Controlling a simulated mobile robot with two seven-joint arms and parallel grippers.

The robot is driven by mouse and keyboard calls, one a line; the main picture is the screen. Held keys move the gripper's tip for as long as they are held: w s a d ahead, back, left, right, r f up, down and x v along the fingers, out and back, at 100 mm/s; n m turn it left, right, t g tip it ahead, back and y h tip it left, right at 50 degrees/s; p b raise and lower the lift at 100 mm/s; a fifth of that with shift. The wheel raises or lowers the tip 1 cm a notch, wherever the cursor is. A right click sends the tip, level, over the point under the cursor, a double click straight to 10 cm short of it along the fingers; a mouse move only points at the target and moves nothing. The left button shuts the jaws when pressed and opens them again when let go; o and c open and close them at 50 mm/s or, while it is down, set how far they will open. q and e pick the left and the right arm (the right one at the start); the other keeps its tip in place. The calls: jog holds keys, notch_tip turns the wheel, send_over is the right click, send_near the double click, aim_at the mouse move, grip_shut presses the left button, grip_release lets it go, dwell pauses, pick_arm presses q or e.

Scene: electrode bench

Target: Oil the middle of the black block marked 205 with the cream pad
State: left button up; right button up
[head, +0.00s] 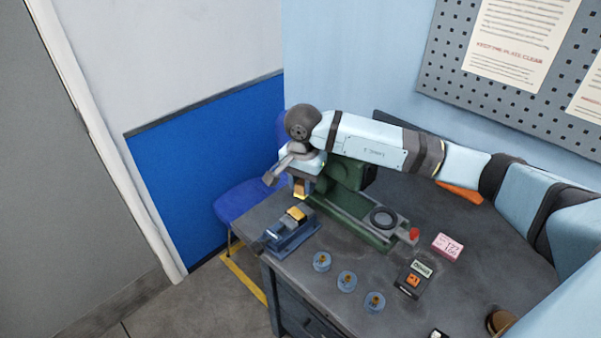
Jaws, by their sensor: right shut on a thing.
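My right gripper (300,183) is over the left end of the green machine, its arm reaching in from the right. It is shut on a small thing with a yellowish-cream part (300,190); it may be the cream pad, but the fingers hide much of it. Just below and in front, a blue fixture (290,240) stands at the table's left edge with a tan-topped piece (296,213) on it. I cannot read 205 on any block, so I cannot tell which thing is the marked black block. My left gripper is not in view.
The green machine (350,208) with a red knob (414,234) fills the middle of the grey table. A pink card (447,246) and a black device (412,281) lie to the right. A blue chair (240,202) stands behind.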

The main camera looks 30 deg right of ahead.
jog(key=shift+r, duration=1.05)
